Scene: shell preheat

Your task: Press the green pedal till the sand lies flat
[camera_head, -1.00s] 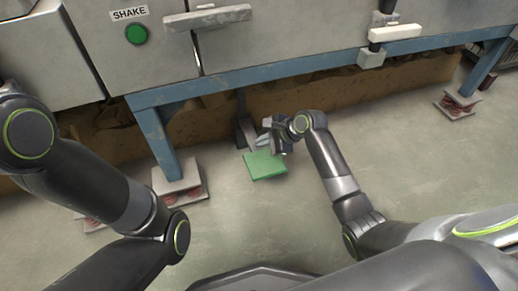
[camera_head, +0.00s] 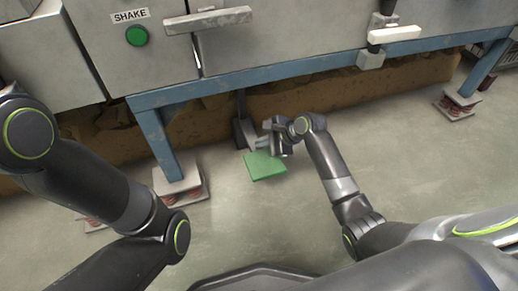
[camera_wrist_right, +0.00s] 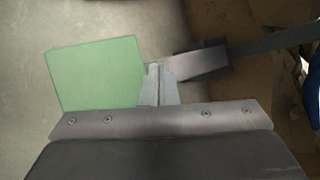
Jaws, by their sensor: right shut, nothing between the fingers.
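The green pedal (camera_head: 266,168) is a flat plate low over the floor, on a dark lever (camera_head: 240,118) that comes from under the machine. My right gripper (camera_head: 262,144) is shut and empty, its fingertips at the pedal's far edge beside the lever. In the right wrist view, the shut fingertips (camera_wrist_right: 158,76) overlap the right edge of the pedal (camera_wrist_right: 95,75), where the dark lever joins it. I cannot tell whether they touch it. My left gripper is out of view; only its arm shows. No sand surface can be made out.
The grey machine (camera_head: 280,50) has a green SHAKE button (camera_head: 137,36) and a bar handle (camera_head: 207,20). Its blue frame (camera_head: 300,80) stands on spring feet (camera_head: 181,181). A white-handled fitting (camera_head: 394,34) is at the right. The floor right of the pedal is clear.

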